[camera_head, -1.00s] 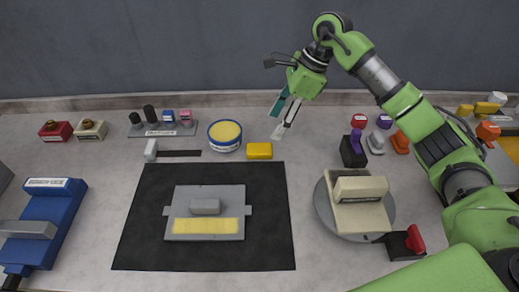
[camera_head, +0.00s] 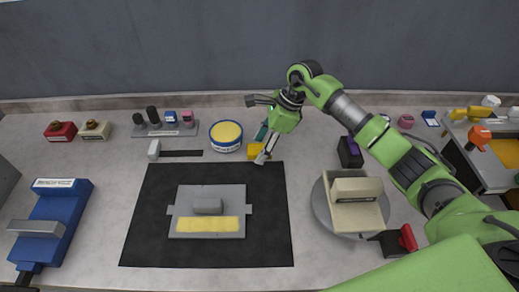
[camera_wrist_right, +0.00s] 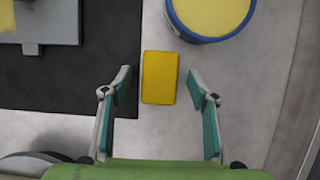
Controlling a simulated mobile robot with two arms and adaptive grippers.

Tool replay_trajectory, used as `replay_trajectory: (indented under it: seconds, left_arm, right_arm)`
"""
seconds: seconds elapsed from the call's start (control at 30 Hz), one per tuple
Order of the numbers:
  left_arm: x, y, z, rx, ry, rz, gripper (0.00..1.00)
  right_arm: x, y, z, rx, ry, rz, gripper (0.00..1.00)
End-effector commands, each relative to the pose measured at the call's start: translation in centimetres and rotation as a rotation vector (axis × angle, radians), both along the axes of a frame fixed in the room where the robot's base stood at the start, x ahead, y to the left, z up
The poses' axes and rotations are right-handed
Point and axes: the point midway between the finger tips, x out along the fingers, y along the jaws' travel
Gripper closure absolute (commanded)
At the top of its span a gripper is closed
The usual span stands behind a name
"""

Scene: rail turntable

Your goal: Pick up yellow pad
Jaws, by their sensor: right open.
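The yellow pad (camera_head: 254,149) is a small rectangular block on the grey bench, just behind the black mat, partly covered by my right gripper in the head view. In the right wrist view the yellow pad (camera_wrist_right: 159,77) lies between and beyond the two open fingers, apart from both. My right gripper (camera_head: 263,150) is open and empty above the pad; its fingers also show in the wrist view (camera_wrist_right: 160,88). My left gripper is not in view.
A round blue-rimmed tin (camera_head: 225,136) with yellow contents stands close left of the pad. The black mat (camera_head: 140,240) carries a grey plate (camera_head: 180,200) with a yellow strip. A round turntable (camera_head: 321,205) with a beige block stands to the right. A blue device (camera_head: 52,215) is far left.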

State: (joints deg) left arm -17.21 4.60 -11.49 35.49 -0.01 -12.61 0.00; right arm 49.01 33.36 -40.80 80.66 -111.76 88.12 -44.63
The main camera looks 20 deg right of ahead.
Motion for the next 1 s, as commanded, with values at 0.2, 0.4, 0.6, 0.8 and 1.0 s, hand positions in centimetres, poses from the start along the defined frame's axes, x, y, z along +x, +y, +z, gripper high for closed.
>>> replay_trajectory:
  seconds: [0.2,0.4,0.6,0.8,1.0]
  left_arm:
    - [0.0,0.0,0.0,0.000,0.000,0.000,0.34]
    - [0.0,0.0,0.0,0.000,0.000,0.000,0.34]
    - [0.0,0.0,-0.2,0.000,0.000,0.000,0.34]
    - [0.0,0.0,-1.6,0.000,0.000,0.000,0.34]
    - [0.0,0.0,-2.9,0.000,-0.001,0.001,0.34]
  right_arm:
    - [0.0,0.0,0.0,0.000,0.000,0.000,0.84]
    - [0.0,0.0,0.0,0.000,0.000,0.000,0.84]
    - [0.0,-0.1,0.3,0.000,0.000,0.000,0.84]
    - [0.1,-0.1,2.1,-0.001,-0.006,0.001,0.84]
    - [-2.6,-0.2,6.0,-0.002,-0.008,0.003,0.84]
